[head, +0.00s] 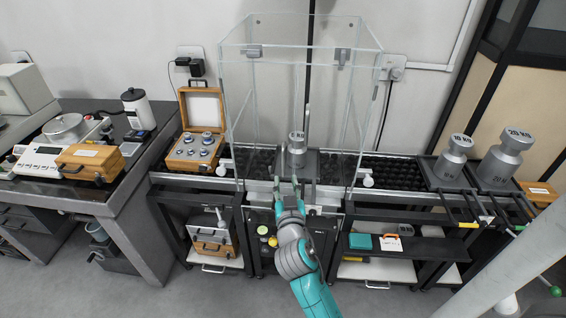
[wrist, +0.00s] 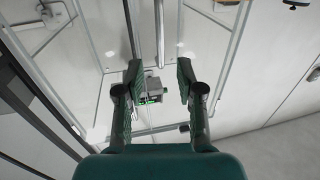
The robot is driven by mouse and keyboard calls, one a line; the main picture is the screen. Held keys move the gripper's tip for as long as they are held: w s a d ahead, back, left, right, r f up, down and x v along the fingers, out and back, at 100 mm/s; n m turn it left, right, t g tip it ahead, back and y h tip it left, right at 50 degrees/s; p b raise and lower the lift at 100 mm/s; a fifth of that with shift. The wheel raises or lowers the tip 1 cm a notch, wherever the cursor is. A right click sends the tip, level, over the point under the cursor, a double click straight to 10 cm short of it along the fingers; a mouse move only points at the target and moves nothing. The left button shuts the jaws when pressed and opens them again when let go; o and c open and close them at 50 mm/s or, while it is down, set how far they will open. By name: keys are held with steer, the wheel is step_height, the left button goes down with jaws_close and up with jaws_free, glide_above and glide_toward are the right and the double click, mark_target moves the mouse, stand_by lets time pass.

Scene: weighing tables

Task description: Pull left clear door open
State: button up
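The clear case (head: 236,110) stands on the middle table, and its left clear door (head: 268,105) is see-through, so its edges are hard to make out. It looks closed, though I cannot be sure. A thin upright metal bar (head: 307,112) shows near the front middle of the case. My gripper (head: 287,182) is open and empty, low in front of the case. In the wrist view, my gripper (wrist: 160,72) has its fingers apart, with a pale metal bar (wrist: 159,35) between and beyond them. I cannot tell whether it touches anything.
A steel weight (head: 297,143) sits on a dark plate inside the case. An open wooden weight box (head: 184,155) stands just left of the case. Large weights marked 10 KG (head: 453,160) and 20 KG (head: 503,160) stand at the right. Floor in front is open.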

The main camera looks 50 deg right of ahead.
mark_target(283, 164)
steer(key=x, duration=0.9)
steer(key=shift+w+d, duration=0.15)
steer(key=shift+w, duration=0.05)
steer(key=shift+c, duration=0.2)
jaws_close()
